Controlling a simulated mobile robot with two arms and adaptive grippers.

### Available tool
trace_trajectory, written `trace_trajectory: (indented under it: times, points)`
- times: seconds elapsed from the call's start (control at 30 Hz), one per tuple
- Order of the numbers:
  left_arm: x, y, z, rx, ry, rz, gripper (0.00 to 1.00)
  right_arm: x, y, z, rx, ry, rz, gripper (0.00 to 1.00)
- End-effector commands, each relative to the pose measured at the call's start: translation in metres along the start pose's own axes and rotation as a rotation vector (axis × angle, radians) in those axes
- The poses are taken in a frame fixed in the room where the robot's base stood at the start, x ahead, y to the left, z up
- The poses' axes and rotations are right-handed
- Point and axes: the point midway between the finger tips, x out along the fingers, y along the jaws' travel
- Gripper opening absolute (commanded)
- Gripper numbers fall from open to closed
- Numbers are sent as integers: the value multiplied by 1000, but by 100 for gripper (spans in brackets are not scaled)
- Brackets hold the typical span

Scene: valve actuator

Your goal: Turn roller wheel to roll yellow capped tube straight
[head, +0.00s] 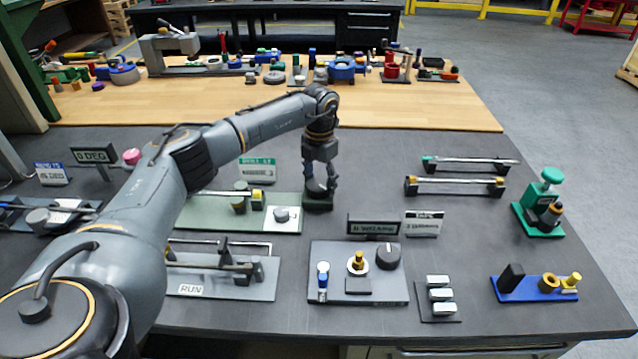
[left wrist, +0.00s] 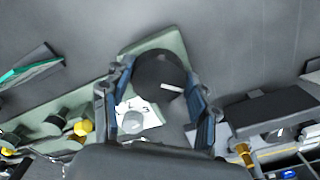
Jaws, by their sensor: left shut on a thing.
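The green roller base (head: 225,217) lies mid-table, partly hidden behind my left arm. A tube with a yellow cap (head: 257,195) rests along its top, and the yellow end also shows in the left wrist view (left wrist: 84,127). The dark roller wheel (left wrist: 160,70) with a white index line stands at the base's right end. My left gripper (head: 319,190) points down over this wheel and is shut on it, one blue-grey finger on each side in the left wrist view. The white line slants down to the right there. My right gripper is not in view.
A small white dial plate with a grey knob (head: 281,214) sits on the base beside the wheel. A grey panel (head: 330,290) with knobs stands in front. A black sign (head: 373,224) and a white card (head: 424,224) stand to the right. Bare table lies behind the wheel.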

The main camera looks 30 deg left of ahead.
Motion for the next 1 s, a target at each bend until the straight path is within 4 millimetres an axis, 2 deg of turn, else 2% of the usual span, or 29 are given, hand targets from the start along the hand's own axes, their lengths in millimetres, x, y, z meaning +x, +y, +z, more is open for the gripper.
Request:
trace_trajectory:
  times: [1.0]
  points:
    - [0,-5,-2,967,-3,2,27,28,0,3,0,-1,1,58]
